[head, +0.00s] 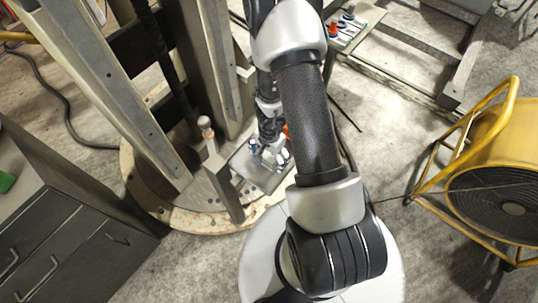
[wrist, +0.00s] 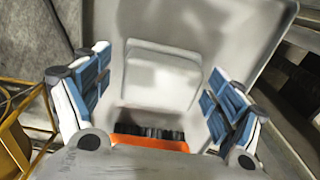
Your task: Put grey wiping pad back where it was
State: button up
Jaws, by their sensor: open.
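A light grey, rounded square piece that looks like the grey wiping pad (wrist: 160,75) lies on a grey plate (wrist: 228,35) in the wrist view. My gripper (wrist: 158,92) is open, with its blue-padded fingers spread to the left and right of the pad. I see no finger touching it, and the gap is hard to judge. In the head view my gripper (head: 269,157) is low over the same plate (head: 262,178), and the pad cannot be made out there. An orange strip with dark bristles (wrist: 150,142) shows between the finger bases in the wrist view.
A steel post (head: 225,185) stands left of the plate on a round wooden base (head: 190,218). Tall metal columns (head: 110,90) rise behind it. A dark drawer cabinet (head: 60,235) is at left, a yellow fan (head: 490,175) at right. Small coloured items (head: 342,22) sit farther back.

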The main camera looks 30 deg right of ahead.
notch_tip(320, 180, up, 12)
jog(key=p, duration=1.1)
notch_tip(320, 180, up, 10)
jog(key=n+t+y, duration=0.1)
jog(key=n+t, duration=0.1)
send_over(269, 155)
jog(key=w+a, duration=0.4)
jog(key=w, duration=0.2)
jog(key=a+r+n+t+y, duration=0.1)
jog(key=a+r+n, duration=0.15)
jog(key=r, duration=0.45)
jog(key=a+r+n+t, duration=0.1)
jog(key=a+r+n, duration=0.1)
jog(key=a+r, duration=0.35)
jog(key=s+a+r+n, duration=0.1)
jog(key=s+r+n, duration=0.1)
jog(key=s+r, duration=0.3)
jog(key=s+a+r+n, duration=0.1)
jog(key=s+r+n, duration=0.1)
jog(key=r, duration=0.5)
jog(key=s+d+r+n+h, duration=0.1)
jog(key=s+r, duration=0.2)
jog(key=s, duration=0.3)
jog(key=s+d+r+n+h, duration=0.1)
jog(key=s+d+r+n, duration=0.1)
jog(key=s, duration=0.4)
jog(key=shift+s+d+r, duration=0.2)
jog(key=shift+r, duration=0.25)
jog(key=shift+n, duration=0.25)
